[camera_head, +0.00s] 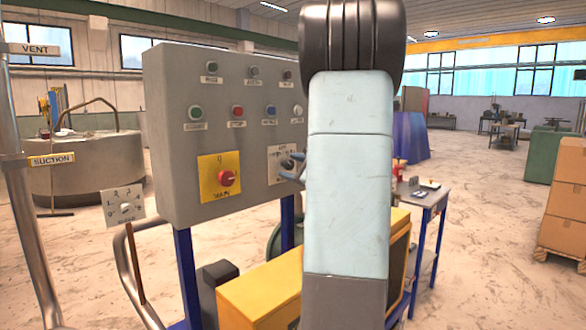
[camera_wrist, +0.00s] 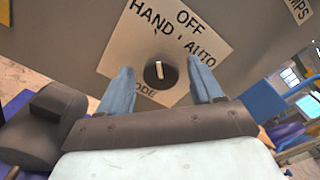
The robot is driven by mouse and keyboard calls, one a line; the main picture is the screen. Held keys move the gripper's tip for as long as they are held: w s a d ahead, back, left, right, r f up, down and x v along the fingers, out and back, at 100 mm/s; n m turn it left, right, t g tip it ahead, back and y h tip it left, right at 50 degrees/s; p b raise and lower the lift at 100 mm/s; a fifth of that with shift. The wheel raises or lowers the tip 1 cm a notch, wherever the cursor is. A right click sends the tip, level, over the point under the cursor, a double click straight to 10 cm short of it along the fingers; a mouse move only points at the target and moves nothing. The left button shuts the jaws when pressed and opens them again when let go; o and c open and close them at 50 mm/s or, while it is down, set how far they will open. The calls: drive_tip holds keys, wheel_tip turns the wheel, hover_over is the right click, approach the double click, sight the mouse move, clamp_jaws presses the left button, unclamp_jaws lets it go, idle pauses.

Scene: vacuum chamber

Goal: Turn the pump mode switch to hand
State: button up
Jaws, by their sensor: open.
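The pump mode switch (camera_wrist: 159,73) is a round black knob with a pale pointer bar, on a white plate (camera_wrist: 122,58) lettered OFF, HAND and AUTO. In the wrist view the bar stands nearly upright, left of the OFF mark and roughly towards HAND; I cannot tell its exact setting. My gripper (camera_wrist: 160,72) is open, with one blue-grey finger on each side of the knob and clear gaps between. Whether the tips reach its depth is unclear. In the head view the plate (camera_head: 276,174) is partly hidden by my arm, with the fingers in front of it.
The grey control panel (camera_head: 170,130) carries several buttons and lamps above, and a red main switch (camera_head: 227,178) on a yellow plate left of the mode switch. A speed dial plate (camera_head: 124,207) stands further left. A yellow machine (camera_head: 262,297) lies below the panel.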

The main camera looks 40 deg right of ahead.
drive_tip(key=shift+s, duration=0.1)
drive_tip(key=s+d, duration=0.2)
drive_tip(key=s, duration=1.1)
drive_tip(key=shift+s, duration=0.2)
drive_tip(key=shift+a, duration=0.1)
drive_tip(key=s+a+f+n+g+y, duration=0.1)
drive_tip(key=a+f+n+g+y, duration=0.3)
drive_tip(key=a, duration=0.9)
drive_tip(key=s+a+r+n+g+y, duration=0.1)
drive_tip(key=a+n+g, duration=0.5)
drive_tip(key=a, duration=0.6)
drive_tip(key=s+a+f+n+g+h, duration=0.2)
drive_tip(key=s+a+n+h, duration=0.5)
drive_tip(key=s+n, duration=0.6)
drive_tip(key=shift+a+f+n+h, duration=0.3)
drive_tip(key=shift+a+f+n, duration=0.3)
drive_tip(key=shift+a+n, duration=0.5)
